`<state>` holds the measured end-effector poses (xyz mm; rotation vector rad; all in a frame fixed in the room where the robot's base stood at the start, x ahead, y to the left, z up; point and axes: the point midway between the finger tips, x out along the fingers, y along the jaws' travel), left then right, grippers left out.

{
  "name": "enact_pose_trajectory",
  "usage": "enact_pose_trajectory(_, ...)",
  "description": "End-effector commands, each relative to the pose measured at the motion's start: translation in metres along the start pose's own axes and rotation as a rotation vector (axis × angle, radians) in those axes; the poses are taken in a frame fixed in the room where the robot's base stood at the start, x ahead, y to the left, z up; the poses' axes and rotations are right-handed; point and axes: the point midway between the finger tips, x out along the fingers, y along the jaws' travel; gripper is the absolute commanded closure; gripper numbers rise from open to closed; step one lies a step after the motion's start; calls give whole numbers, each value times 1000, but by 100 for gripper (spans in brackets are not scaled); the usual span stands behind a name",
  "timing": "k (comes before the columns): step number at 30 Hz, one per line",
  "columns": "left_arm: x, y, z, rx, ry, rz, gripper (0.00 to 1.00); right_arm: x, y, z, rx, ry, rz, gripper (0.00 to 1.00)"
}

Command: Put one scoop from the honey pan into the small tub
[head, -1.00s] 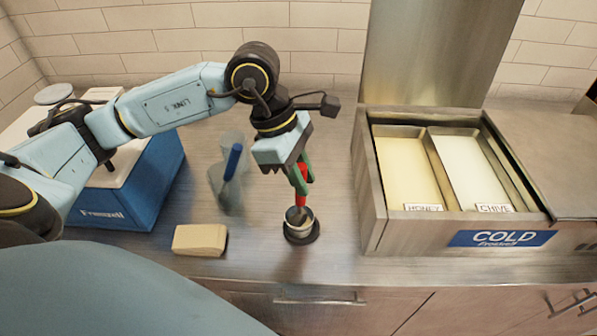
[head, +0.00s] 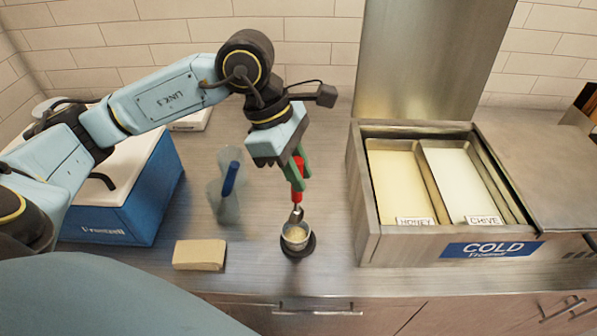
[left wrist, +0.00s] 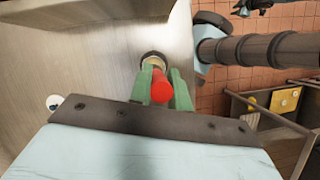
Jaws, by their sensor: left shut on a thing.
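My left gripper (head: 298,172) is shut on the red handle of a scoop (head: 298,190); in the left wrist view the green fingers (left wrist: 160,85) grip the red handle (left wrist: 161,88). The scoop's metal end is just above the small tub (head: 296,235), which stands on a dark round base on the counter. Something pale yellow shows inside the tub. The honey pan (head: 400,183), labelled HONEY and filled pale yellow, is the left pan in the cold well. My right gripper is not in view.
The chive pan (head: 459,183) is beside the honey pan in the steel cold unit (head: 365,225), its lid raised. A blue-handled clear scoop (head: 228,190), a tan block (head: 199,255) and a blue box (head: 130,205) are to the left. The counter between tub and cold unit is clear.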

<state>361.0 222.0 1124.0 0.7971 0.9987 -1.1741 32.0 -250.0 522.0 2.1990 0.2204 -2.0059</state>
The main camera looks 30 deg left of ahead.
Motion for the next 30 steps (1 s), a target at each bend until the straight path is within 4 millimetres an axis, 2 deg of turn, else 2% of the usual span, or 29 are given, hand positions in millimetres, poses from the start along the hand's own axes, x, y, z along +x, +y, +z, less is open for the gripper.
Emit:
enact_pose_trajectory(14,-32,0,13,0,-1,1,100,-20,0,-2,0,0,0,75)
enact_pose_trajectory(30,-33,0,14,1,-1,0,100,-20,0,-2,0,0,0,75)
